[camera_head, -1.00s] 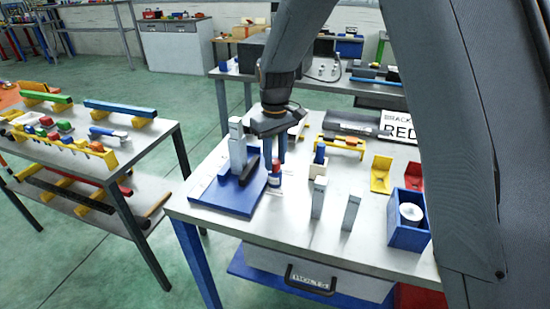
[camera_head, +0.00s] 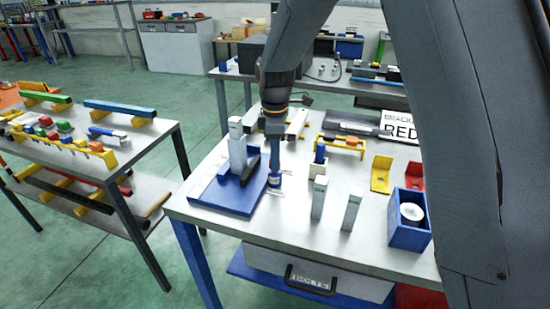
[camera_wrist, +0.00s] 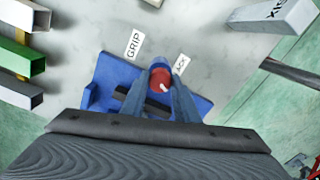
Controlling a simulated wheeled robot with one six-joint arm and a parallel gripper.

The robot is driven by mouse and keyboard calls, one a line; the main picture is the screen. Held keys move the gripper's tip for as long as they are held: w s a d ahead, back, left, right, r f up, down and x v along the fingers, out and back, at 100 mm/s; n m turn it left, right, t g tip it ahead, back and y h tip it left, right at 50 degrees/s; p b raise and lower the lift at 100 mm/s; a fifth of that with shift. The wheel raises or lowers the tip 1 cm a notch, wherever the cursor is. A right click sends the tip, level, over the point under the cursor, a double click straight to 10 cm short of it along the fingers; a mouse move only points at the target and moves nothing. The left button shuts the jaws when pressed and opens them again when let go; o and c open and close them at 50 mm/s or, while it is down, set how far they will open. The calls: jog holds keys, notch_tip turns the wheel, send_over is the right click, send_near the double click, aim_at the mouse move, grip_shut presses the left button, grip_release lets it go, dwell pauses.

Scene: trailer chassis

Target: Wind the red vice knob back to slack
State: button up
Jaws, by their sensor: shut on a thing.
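The red vice knob (camera_wrist: 160,77) shows from above in the wrist view, between the fingers of my gripper (camera_wrist: 160,88). The fingers are shut on it. A white mark on its top points toward the lower right. The labels "GRIP" (camera_wrist: 134,44) and one partly covered, reading "ACK" (camera_wrist: 181,64), lie beside it on the table. The vice's blue base (camera_wrist: 103,76) is next to the knob. In the head view my gripper (camera_head: 274,174) points down at the right edge of the blue base (camera_head: 222,197), and its fingers hide the knob.
A grey upright block (camera_head: 237,150) stands on the blue base, left of my gripper. Two grey posts (camera_head: 318,198) (camera_head: 351,211) and a blue box (camera_head: 409,232) stand to the right. A yellow rack (camera_head: 346,146) is behind. The table's front left is clear.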

jog(key=n, duration=0.5)
jog(key=shift+r, duration=0.1)
jog(key=shift+n, duration=0.3)
dwell(0.4)
jog(key=o, duration=1.1)
jog(key=shift+c, duration=0.2)
jog(key=shift+r+b, duration=1.25)
jog(key=shift+r, duration=2.6)
